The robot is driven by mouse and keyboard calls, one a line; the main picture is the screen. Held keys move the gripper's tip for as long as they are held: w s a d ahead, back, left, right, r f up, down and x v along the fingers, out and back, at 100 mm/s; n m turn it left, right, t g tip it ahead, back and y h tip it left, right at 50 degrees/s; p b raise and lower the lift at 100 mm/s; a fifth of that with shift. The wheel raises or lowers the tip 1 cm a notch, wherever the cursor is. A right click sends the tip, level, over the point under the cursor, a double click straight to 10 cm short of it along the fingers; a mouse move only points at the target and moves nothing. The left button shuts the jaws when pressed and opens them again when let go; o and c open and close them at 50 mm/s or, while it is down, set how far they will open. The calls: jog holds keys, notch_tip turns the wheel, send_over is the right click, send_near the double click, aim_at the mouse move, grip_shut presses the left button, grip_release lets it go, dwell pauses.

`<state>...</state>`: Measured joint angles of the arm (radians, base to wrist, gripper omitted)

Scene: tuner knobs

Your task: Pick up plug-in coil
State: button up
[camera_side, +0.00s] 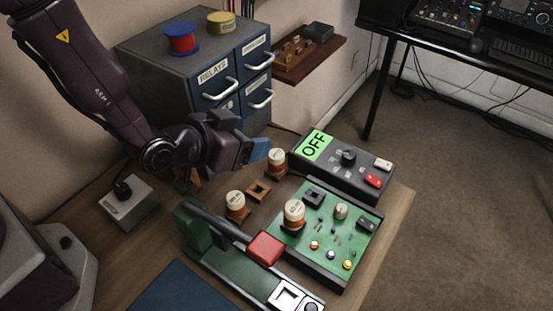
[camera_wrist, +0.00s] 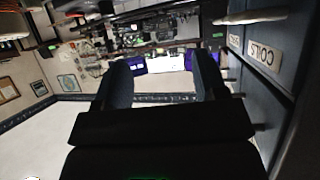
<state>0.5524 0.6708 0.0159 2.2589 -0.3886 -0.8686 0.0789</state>
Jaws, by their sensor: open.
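Three white coils with orange-brown bases show in the side view. One plug-in coil (camera_side: 236,204) stands on the bench left of an empty brown wooden socket (camera_side: 258,190). Another coil (camera_side: 277,160) stands behind that socket. A third, larger-looking coil (camera_side: 294,213) is on the green circuit board (camera_side: 325,245). My gripper (camera_side: 250,142) is in front of the drawer cabinet, near and above the rear coil. In the wrist view its two fingers (camera_wrist: 162,78) are spread with nothing between them. No coil shows in the wrist view, which looks out across the room.
A cabinet of labelled drawers (camera_side: 190,60) stands behind, with red and yellow spools on top. A dark box (camera_side: 345,165) with a green OFF display is at the right. A green lever device (camera_side: 235,250) with a red handle stands in front. A grey box (camera_side: 128,203) is left.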

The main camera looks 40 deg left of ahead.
send_near(275, 155)
jog(key=shift+x, duration=1.1)
jog(key=x, duration=0.7)
jog(key=shift+w+f, duration=0.15)
jog(key=shift+w, duration=0.1)
jog(key=shift+c, duration=0.4)
jog(key=c, duration=0.9)
